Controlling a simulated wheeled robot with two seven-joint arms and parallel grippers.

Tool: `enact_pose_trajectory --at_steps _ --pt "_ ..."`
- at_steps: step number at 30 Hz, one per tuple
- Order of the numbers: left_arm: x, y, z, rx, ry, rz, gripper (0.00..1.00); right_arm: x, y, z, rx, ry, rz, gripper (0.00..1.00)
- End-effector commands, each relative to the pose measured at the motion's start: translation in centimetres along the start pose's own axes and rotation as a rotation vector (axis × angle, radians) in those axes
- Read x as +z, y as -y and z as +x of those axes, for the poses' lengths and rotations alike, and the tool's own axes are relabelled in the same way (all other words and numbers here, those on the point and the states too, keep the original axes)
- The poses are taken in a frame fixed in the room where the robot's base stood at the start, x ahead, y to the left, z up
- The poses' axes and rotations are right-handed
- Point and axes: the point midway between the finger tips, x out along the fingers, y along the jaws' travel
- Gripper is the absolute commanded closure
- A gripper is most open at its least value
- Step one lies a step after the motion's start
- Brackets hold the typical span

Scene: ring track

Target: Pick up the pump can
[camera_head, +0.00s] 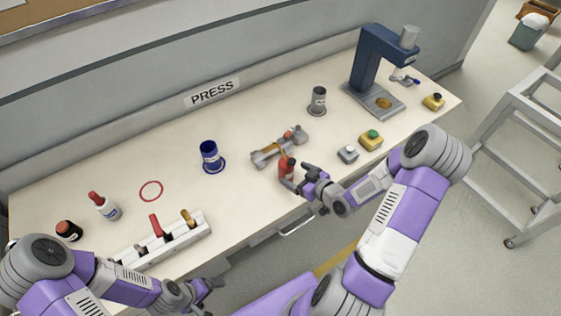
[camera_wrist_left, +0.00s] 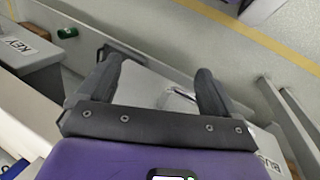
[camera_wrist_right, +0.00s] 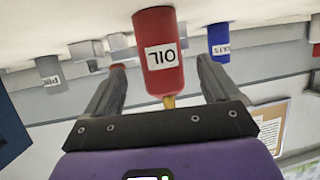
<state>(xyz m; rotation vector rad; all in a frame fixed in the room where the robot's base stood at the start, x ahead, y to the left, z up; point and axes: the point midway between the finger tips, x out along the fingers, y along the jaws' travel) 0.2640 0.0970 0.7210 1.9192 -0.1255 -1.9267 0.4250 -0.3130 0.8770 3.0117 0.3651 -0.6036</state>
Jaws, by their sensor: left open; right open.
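The pump can is a red can labelled OIL, seen in the head view (camera_head: 286,167) near the front edge of the table. In the right wrist view the can (camera_wrist_right: 160,60) appears upside down, with a yellow spout or tip at its lower end in the picture. My right gripper (camera_head: 299,177) is open at the can, with one finger on either side of it. Whether the fingers touch it I cannot tell. My left gripper (camera_head: 214,294) is open and empty, in front of the table edge; the left wrist view (camera_wrist_left: 155,85) shows only floor and furniture between its fingers.
A grey clamp-like tool (camera_head: 279,148) lies just behind the can. A blue cup (camera_head: 209,154), grey cup (camera_head: 318,99), button boxes (camera_head: 370,140) and blue press (camera_head: 372,70) stand around.

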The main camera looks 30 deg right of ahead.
Motion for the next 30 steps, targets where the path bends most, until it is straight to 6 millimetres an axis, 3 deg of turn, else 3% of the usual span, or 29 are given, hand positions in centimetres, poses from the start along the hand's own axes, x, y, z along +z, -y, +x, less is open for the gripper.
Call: enact_pose_trajectory --at_steps 12,22,23,30 --pt "0.0 0.3 0.8 0.000 0.001 0.000 0.07 0.4 0.0 5.7 -0.002 0.000 0.002 0.11" --pt "0.0 0.3 0.9 0.000 0.000 0.000 0.07 0.4 0.0 6.6 0.000 0.002 0.003 0.11" --pt "0.0 0.3 0.9 0.000 0.000 0.000 0.07 0.4 0.0 6.6 0.000 0.002 0.003 0.13" --pt "0.0 0.3 0.9 0.000 0.000 0.000 0.07 0.4 -0.1 6.6 0.000 0.001 0.002 0.50"
